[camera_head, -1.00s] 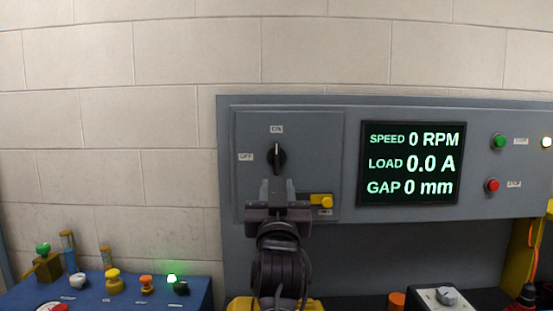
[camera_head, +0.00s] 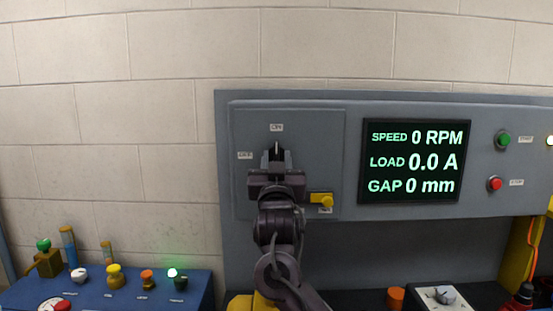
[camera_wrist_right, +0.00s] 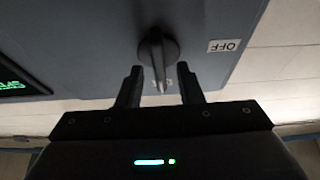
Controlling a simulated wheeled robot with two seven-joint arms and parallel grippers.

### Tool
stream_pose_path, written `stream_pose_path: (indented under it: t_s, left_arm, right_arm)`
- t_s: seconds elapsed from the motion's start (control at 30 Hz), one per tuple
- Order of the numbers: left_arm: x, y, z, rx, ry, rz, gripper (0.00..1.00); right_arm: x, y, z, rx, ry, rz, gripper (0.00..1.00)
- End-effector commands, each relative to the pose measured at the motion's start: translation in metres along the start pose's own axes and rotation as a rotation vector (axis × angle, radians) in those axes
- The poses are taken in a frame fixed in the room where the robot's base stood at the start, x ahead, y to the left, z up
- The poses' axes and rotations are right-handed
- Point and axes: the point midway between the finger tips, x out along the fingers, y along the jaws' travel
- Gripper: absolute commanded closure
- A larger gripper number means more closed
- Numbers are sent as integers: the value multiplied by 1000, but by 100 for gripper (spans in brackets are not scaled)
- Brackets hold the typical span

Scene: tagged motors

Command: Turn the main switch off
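The main switch is a black rotary knob (camera_head: 277,147) on the grey panel, mostly hidden behind my gripper in the head view. Its handle points up toward the ON label (camera_head: 277,127); the OFF label (camera_head: 245,155) is to its left. My right gripper (camera_head: 277,160) is in front of the knob. In the right wrist view, which is upside down, the knob (camera_wrist_right: 158,48) shows just beyond the open fingers (camera_wrist_right: 159,74). The handle's end lies between the fingertips with gaps on both sides. My left gripper is not in view.
A yellow lever (camera_head: 321,199) sits on the panel just right of my gripper. A display (camera_head: 415,162) reads 0 RPM, and green (camera_head: 503,139) and red (camera_head: 494,184) buttons are farther right. A blue console (camera_head: 130,293) with several knobs stands lower left.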

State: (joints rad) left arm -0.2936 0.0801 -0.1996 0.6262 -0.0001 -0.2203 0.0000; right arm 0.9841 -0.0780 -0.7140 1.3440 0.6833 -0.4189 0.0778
Motion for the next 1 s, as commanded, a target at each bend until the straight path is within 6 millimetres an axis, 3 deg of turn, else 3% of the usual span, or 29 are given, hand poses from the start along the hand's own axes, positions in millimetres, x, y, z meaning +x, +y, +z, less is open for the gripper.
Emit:
stream_pose_path:
  t_s: [0.13, 0.37, 0.73, 1.0]
  left_arm:
    - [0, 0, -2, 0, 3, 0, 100]
    - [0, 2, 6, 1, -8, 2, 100]
    - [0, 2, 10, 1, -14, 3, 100]
    - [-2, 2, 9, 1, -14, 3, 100]
  right_arm:
    - [0, 0, 0, 0, 0, 0, 70]
    - [0, 0, 0, 0, 0, 0, 100]
    - [0, 1, 0, -28, 0, -11, 100]
    - [0, 2, 0, -165, 0, -67, 100]
